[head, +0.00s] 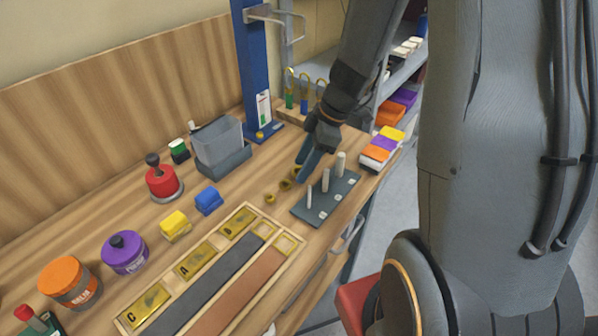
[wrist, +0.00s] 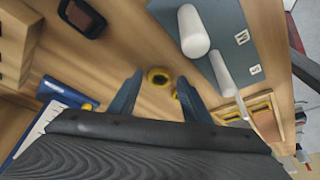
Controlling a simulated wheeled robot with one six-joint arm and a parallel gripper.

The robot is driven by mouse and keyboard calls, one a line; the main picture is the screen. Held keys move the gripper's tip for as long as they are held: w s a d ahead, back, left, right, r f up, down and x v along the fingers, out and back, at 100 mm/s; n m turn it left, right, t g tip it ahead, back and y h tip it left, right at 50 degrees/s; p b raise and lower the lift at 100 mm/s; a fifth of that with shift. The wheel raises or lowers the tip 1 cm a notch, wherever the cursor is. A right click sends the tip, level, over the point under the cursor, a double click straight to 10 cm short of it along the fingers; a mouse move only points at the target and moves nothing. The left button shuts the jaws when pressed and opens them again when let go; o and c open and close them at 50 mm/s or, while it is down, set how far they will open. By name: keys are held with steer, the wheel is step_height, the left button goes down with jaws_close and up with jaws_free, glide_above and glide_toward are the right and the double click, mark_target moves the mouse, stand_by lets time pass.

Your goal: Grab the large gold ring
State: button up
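In the wrist view a dark-centred gold ring (wrist: 158,77) lies between my two blue-grey fingers, ahead of the tips. A second gold ring (wrist: 177,95) sits beside the right finger, partly hidden. My gripper is open and points down over the far end of the row. I cannot tell its exact height above the ring.
A grey peg board (head: 327,203) with white pegs of different thickness stands close to the right of the rings. A wooden tray (head: 205,290) with gold plates lies nearer. A grey bin (head: 222,160) and a blue post (head: 254,75) stand behind. A blue block (head: 208,200) is to the left.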

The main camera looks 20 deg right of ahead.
steer(key=c, duration=0.8)
